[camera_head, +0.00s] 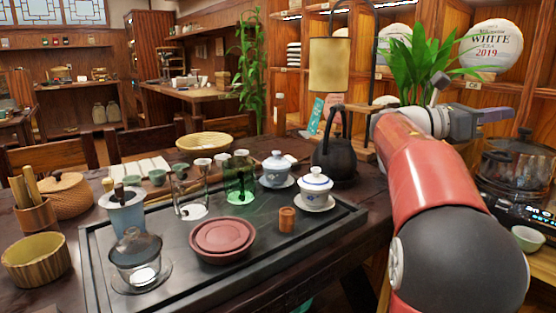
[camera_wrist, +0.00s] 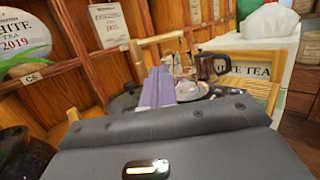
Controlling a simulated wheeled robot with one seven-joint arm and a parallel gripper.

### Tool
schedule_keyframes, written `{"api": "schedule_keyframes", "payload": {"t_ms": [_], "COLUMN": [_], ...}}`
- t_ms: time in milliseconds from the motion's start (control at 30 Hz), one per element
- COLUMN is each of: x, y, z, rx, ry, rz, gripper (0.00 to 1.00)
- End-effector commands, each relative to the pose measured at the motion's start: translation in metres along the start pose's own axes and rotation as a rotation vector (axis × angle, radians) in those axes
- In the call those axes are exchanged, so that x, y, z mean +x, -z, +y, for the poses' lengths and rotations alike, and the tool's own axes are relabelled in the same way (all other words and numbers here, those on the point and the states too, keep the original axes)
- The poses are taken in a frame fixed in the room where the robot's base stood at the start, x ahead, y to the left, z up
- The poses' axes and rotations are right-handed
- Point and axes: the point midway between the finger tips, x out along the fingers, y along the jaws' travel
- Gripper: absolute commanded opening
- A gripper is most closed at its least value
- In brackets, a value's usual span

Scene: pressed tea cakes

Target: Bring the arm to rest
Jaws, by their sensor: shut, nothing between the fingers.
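My arm, red with a dark grey joint, rises at the right of the head view. My gripper (camera_head: 497,115) is up at shelf height and points to the right, clear of the table. Its fingers are together with nothing between them. In the wrist view the shut fingers (camera_wrist: 158,88) stand up in the middle, in front of blurred shelves and glassware. The arm hides part of the table's right side.
A dark tea tray (camera_head: 175,287) on the table holds a reddish clay dish (camera_head: 221,237), lidded white bowls (camera_head: 315,182) and glass vessels. A black kettle (camera_head: 335,158) and a leafy plant (camera_head: 415,60) stand near my arm. A glass pot (camera_head: 515,160) stands below my gripper.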

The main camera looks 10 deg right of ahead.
Motion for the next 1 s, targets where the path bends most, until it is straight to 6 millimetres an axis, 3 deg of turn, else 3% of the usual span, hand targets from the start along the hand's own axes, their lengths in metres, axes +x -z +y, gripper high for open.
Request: {"api": "schedule_keyframes", "payload": {"t_ms": [367, 567, 667, 767, 1000], "x": [-0.027, -0.064, -0.095, -0.139, -0.269], "y": [0.046, 0.09, 0.117, 0.151, 0.227], "z": [-0.024, -0.048, -0.066, -0.093, -0.183], "rx": [0.229, 0.432, 0.563, 0.72, 1.077], "ry": [-0.099, -0.133, -0.123, -0.072, 0.336], "rz": [0.286, 0.557, 0.742, 0.977, 1.59], "gripper": [0.0, 0.0, 0.0, 0.0, 0.0]}}
